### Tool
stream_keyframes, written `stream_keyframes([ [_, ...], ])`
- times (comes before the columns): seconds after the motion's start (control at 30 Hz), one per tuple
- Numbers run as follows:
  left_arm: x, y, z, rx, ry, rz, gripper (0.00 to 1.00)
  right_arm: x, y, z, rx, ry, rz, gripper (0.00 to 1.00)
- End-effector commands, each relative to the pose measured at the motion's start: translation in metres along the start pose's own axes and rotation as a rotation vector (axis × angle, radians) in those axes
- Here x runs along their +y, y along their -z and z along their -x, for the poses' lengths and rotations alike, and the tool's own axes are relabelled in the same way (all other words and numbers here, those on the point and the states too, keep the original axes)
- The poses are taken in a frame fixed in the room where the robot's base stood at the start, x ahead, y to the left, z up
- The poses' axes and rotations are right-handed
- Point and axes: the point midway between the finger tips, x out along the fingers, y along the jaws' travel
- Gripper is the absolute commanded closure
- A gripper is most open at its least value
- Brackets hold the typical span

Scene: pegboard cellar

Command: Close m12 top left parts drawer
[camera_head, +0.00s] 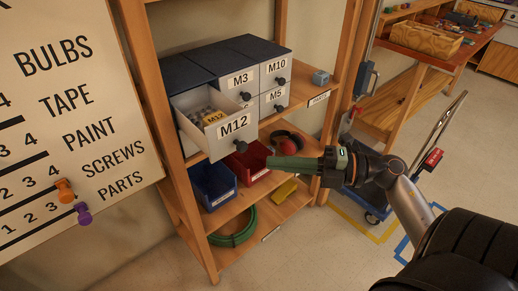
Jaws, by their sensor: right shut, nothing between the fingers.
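The M12 top left parts drawer (234,126) is pulled out of the dark-topped parts cabinet (198,62). Its white front carries an M12 label and a dark round knob (241,146). Small grey parts and a yellow M12 tag show inside it. My right gripper (270,162), with green fingers, is shut and empty. It points left, a little right of and below the drawer front in the picture, and looks apart from it. My left gripper is not in view.
The other drawers, M3 (239,80), M10 (277,67) and M5 (274,97), are shut. Blue (213,185) and red (250,162) bins sit on the wooden shelf below. A shelf post (345,65) stands to the right. A lettered board (60,110) fills the left.

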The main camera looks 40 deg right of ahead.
Motion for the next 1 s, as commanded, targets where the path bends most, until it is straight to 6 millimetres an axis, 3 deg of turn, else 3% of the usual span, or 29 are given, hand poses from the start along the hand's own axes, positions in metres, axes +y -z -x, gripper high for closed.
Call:
stream_keyframes([
  [0.1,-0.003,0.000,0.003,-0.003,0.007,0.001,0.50,0.003,-0.002,-0.024,0.001,-0.003,0.002,1.00],
  [0.33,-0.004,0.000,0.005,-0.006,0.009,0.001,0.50,0.001,-0.022,-0.041,-0.001,-0.003,0.001,1.00],
  [1.0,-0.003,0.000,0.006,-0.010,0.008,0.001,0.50,0.001,-0.032,-0.051,0.000,0.000,0.001,1.00],
])
